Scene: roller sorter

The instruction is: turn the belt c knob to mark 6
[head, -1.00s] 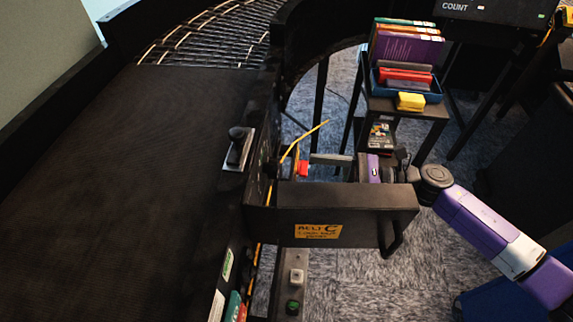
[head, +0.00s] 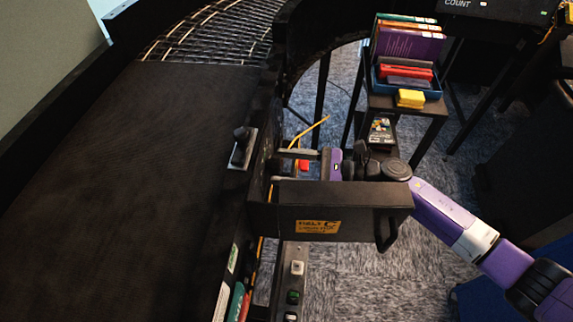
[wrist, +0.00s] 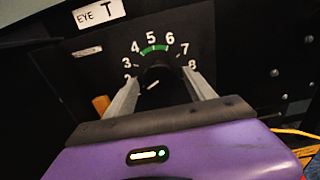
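The black belt c knob (wrist: 157,78) shows in the wrist view, with a white line on its dark face. It sits in a dial (wrist: 153,48) with marks 2 to 8 readable and a green arc near 5. Which mark the line points to is hard to tell. My gripper (wrist: 163,84) is open, with one pale finger on each side of the knob. I see no clear contact. In the head view, my gripper (head: 290,156) reaches left behind the box front with the yellow BELT C label (head: 318,226); the knob is hidden there.
A wide black belt (head: 120,170) fills the left, with a small black lever (head: 240,143) on its edge. The box front (head: 350,195) stands close before my gripper. A stand with a blue tray (head: 405,88) and books is behind. A yellow cable (head: 310,130) runs near the gripper.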

